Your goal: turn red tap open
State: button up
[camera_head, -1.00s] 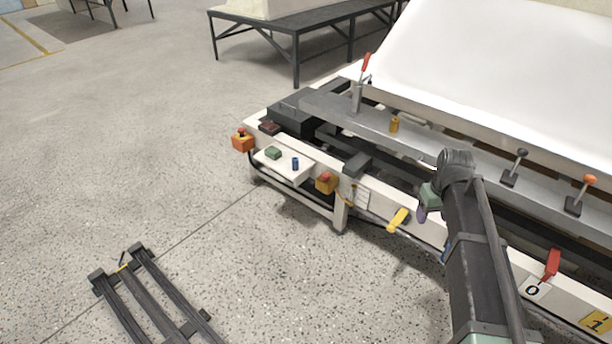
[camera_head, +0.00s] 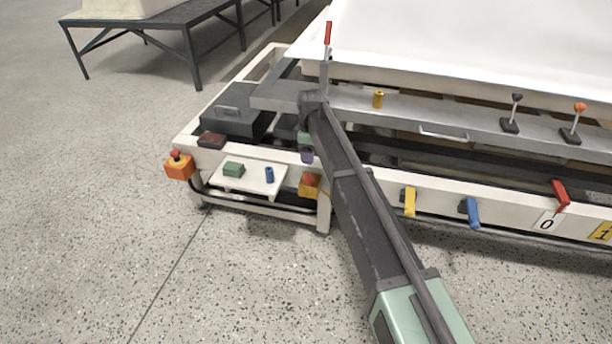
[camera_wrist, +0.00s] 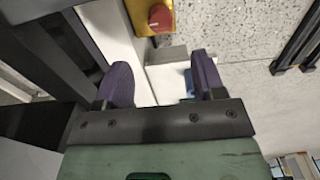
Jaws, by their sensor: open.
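The red tap (camera_head: 560,194) is a red handle on the white front beam at the far right of the head view, tilted, just above the "0" plate (camera_head: 546,222). A "1" plate (camera_head: 602,232) is to its right. My gripper (camera_head: 306,155) is well to the left of the red tap, in front of the beam near the yellow box with a red button (camera_head: 310,186). In the wrist view its two purple fingers (camera_wrist: 162,80) are apart with nothing held between them. The red tap is not in the wrist view.
A yellow tap (camera_head: 409,202) and a blue tap (camera_head: 473,212) are on the beam between my gripper and the red tap. A red-handled lever (camera_head: 327,35) stands above my gripper. A small white shelf (camera_head: 246,183) holds a green block and a blue cylinder. The floor in front is clear.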

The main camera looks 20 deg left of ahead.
aim_at(310, 177)
notch_tip(310, 177, down, 11)
jog(key=b, duration=1)
jog(key=shift+b, duration=0.3)
jog(key=shift+r, duration=0.1)
jog(key=c, duration=0.9)
